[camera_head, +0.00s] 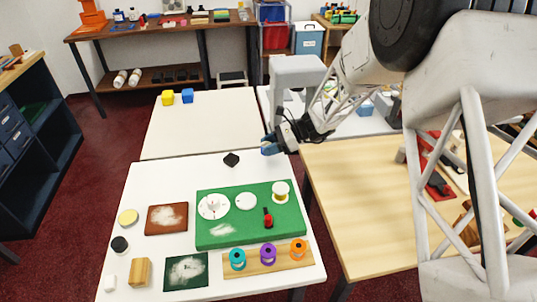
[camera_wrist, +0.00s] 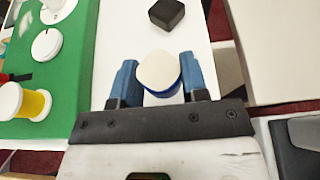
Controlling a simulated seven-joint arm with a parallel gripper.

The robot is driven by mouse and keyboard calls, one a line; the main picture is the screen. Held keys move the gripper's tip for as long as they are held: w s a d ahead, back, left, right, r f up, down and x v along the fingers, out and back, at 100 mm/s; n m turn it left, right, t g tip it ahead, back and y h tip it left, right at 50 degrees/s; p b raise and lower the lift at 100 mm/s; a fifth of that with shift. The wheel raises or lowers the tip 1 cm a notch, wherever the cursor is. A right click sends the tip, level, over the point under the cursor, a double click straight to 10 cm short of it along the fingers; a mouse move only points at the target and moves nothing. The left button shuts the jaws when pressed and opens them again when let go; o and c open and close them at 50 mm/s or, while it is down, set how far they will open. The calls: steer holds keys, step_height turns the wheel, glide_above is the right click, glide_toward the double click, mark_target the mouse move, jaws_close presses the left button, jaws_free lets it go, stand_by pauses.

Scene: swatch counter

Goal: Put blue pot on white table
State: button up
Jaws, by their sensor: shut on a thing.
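My gripper (camera_head: 270,146) is low near the far right corner of the near white table (camera_head: 190,173). In the wrist view, its blue fingers (camera_wrist: 155,85) are shut on a small blue pot (camera_wrist: 162,88) with a cream top. In the head view the pot is hard to make out at the fingertips. A second white table (camera_head: 210,130) stands directly behind the near one. I cannot tell whether the pot touches the surface.
A black block (camera_head: 231,159) lies close by, left of my gripper. A green board (camera_head: 245,228) with discs and a spool (camera_head: 281,190) fills the near table's middle. A wooden table (camera_head: 360,190) is at right.

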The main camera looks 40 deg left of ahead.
mark_target(269, 161)
steer(key=shift+f, duration=1.85)
steer(key=shift+f, duration=0.1)
steer(key=o, duration=0.9)
steer(key=shift+d, duration=0.1)
steer(key=v, duration=1.2)
